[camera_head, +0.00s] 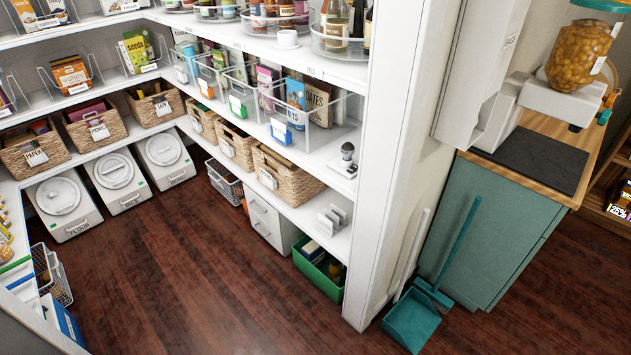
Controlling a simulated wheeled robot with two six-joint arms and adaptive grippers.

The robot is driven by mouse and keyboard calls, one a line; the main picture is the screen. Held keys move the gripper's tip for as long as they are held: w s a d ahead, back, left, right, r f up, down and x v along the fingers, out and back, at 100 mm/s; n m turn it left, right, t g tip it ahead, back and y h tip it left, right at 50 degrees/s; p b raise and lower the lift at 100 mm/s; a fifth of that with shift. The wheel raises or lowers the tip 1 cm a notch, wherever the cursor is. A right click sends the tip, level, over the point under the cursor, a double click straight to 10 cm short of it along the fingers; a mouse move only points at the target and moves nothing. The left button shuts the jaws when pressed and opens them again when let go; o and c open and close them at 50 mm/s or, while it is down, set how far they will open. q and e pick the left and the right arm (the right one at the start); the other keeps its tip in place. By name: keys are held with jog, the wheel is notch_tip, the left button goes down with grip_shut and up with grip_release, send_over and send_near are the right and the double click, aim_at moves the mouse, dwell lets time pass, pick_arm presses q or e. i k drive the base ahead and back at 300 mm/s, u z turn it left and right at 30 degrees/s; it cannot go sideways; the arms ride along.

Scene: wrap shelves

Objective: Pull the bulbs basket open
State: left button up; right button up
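Several woven baskets with white label cards stand on the lower shelves. On the back shelf are a left basket (52,147) whose card seems to read "PAPER", a middle basket (82,138) and a right basket (145,113). On the right-hand shelf are a far basket (209,130), a middle basket (241,158) and a near, larger basket (296,188). Most cards are too small or slanted to read, so I cannot tell which basket is the bulbs basket. Neither of my grippers is in view.
White lidded bins (82,208) stand on the floor under the back shelf. A wire basket (217,178), white drawers (266,215) and a green crate (310,274) sit under the right shelf. A teal dustpan (408,320) stands by the wall end. The wooden floor (190,285) between is clear.

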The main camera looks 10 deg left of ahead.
aim_at(293, 184)
jog(key=z, duration=0.3)
jog(key=k, duration=0.45)
jog(key=u, duration=0.9)
jog(key=i, duration=1.85)
jog(key=z, duration=0.75)
